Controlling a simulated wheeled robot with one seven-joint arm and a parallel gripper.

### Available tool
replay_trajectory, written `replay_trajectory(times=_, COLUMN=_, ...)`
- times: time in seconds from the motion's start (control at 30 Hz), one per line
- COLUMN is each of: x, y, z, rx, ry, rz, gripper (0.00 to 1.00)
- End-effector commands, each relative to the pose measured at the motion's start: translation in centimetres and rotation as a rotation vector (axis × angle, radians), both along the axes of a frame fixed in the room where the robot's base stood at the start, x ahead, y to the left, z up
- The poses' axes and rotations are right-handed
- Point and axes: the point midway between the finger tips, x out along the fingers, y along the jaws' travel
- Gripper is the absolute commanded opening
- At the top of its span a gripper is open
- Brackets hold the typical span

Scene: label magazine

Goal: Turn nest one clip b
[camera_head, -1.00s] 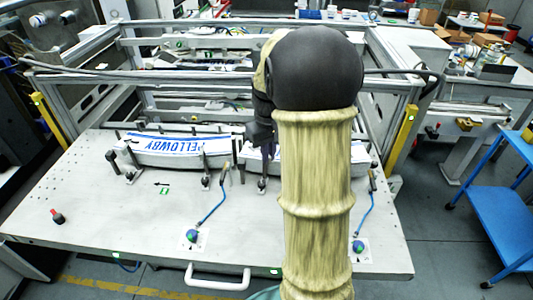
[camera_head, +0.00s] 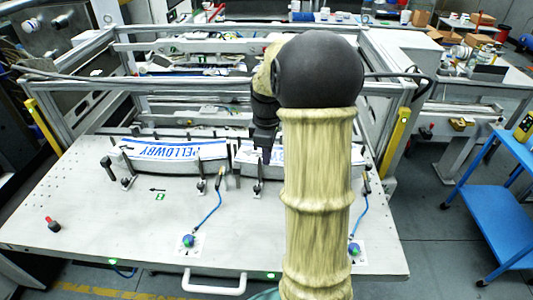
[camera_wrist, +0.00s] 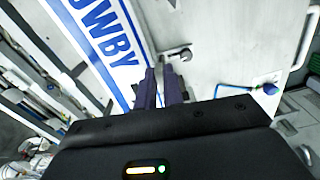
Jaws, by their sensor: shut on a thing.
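My gripper (camera_head: 263,150) is over the right-hand nest, at the clip (camera_head: 258,186) standing in front of it. Its dark fingers (camera_wrist: 160,88) are shut on a clip, just beyond the label edge; the fingers hide most of the held part. A metal clip fitting (camera_wrist: 176,54) shows past the fingertips. The label in the right-hand nest (camera_wrist: 107,40) is white with blue letters "OWBY" and a blue border. In the head view my arm hides much of that nest. The left-hand nest holds a label (camera_head: 175,149) reading "PELLOWBY", with dark clips (camera_head: 125,170) along its front.
Blue hoses run from two round fittings (camera_head: 188,241) on the pale table plate (camera_head: 90,215). A small red-and-black part (camera_head: 54,224) lies at the left. A metal frame surrounds the back. The plate's front left is mostly clear.

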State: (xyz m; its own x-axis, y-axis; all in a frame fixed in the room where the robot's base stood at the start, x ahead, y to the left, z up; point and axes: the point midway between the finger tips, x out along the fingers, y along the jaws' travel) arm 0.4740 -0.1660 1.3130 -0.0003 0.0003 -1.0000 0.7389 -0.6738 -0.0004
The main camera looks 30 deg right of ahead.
Motion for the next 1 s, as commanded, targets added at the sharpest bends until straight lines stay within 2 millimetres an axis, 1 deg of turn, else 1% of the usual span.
replay_trajectory(times=0.2, x=0.16, y=-0.04, z=0.06, rx=0.000, ry=-0.003, rz=0.043, gripper=0.00)
replay_trajectory(times=0.57, x=0.16, y=-0.03, z=0.05, rx=-0.001, ry=-0.002, rz=0.047, gripper=0.00)
replay_trajectory(times=0.6, x=0.16, y=-0.03, z=0.05, rx=-0.001, ry=-0.003, rz=0.047, gripper=0.15)
replay_trajectory(times=0.67, x=0.16, y=-0.03, z=0.05, rx=-0.001, ry=-0.002, rz=0.047, gripper=0.27)
replay_trajectory(times=0.7, x=0.15, y=-0.03, z=0.04, rx=-0.001, ry=-0.002, rz=0.047, gripper=0.31)
replay_trajectory(times=1.0, x=0.12, y=-0.05, z=0.11, rx=0.000, ry=-0.001, rz=0.045, gripper=0.31)
